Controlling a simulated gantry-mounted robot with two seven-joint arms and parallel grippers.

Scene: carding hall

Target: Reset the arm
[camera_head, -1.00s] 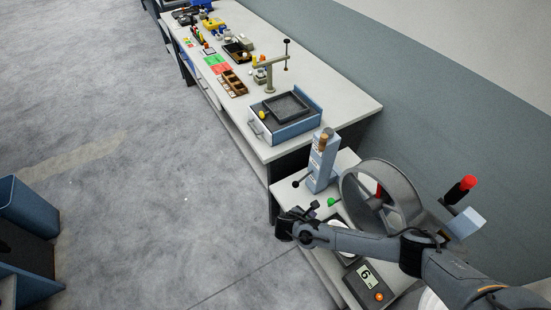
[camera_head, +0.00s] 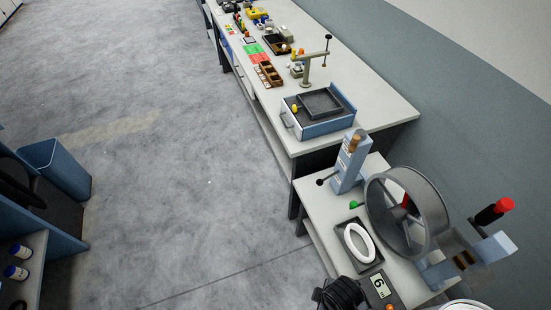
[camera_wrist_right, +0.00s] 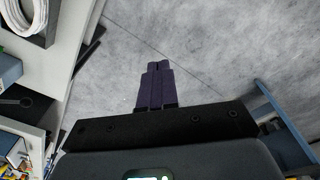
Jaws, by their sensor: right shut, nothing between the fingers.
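My right gripper (camera_wrist_right: 158,66) points out over the bare grey floor in the right wrist view. Its two dark fingers are together, with nothing between them. In the head view only a dark part of my right arm shows at the bottom edge, beside the front side of the near bench; its fingertips cannot be made out there. My left arm and gripper are not in view.
The near bench (camera_head: 318,205) holds a grey drum wheel (camera_head: 408,213), a blue upright block (camera_head: 350,162), a tray with a white ring (camera_head: 359,243) and a display box (camera_head: 381,289). A long table (camera_head: 385,100) stands behind. A blue bin (camera_head: 60,168) is at left. Open floor lies between.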

